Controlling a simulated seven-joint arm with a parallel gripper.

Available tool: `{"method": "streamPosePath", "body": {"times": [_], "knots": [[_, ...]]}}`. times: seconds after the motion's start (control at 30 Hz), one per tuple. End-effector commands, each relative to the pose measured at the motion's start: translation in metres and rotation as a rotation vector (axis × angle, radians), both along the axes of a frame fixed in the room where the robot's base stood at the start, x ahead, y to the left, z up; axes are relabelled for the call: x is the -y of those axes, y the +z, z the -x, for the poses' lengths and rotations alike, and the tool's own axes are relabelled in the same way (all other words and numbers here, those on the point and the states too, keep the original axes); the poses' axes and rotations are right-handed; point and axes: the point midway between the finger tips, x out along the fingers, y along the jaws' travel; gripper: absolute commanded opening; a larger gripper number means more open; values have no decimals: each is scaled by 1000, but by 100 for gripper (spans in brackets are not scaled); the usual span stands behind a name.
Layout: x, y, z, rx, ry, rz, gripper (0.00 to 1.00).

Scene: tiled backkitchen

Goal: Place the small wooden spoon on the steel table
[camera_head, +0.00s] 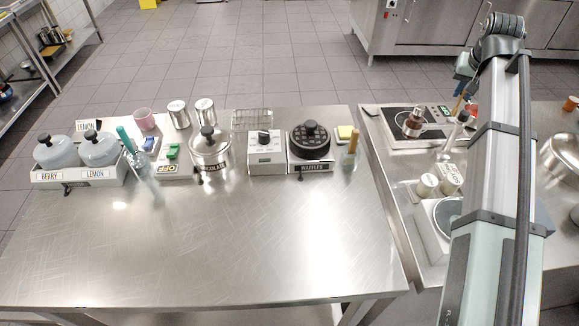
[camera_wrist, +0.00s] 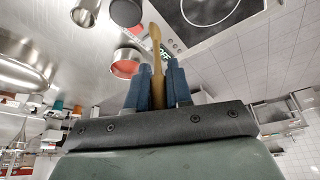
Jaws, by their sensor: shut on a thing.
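My gripper (camera_wrist: 159,88) is shut on the small wooden spoon (camera_wrist: 156,48), whose slim tan length sticks out beyond the blue fingers in the wrist view. In the head view my gripper (camera_head: 464,68) is at the upper right, partly hidden by my arm, with a tan strip of the spoon (camera_head: 457,104) below it. It shows over the right-hand counter, near the hob; its exact height is hard to tell. The steel table (camera_head: 250,240) fills the left and middle of the head view, and its front half is bare.
Along the table's back stand a two-pot warmer (camera_head: 80,165), a lidded pot (camera_head: 209,150) and a waffle maker (camera_head: 310,145). A wooden-handled tool (camera_head: 352,143) stands at its right. The right-hand counter (camera_head: 395,185) holds a hob (camera_head: 397,122) and shakers (camera_head: 426,184).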

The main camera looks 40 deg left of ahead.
Motion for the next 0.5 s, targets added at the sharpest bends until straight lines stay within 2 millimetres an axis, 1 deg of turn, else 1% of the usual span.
{"method": "streamPosePath", "body": {"times": [0.03,0.07,0.1,0.27,0.3,0.47,0.5], "knots": [[-21,-1,8,0,28,0,0],[-31,-1,12,0,41,0,0],[-45,-2,17,0,61,0,0],[-99,-3,40,0,135,0,0],[-113,-4,47,0,155,0,0],[-166,-5,73,1,230,0,0],[-180,-5,81,1,250,-1,0]]}}
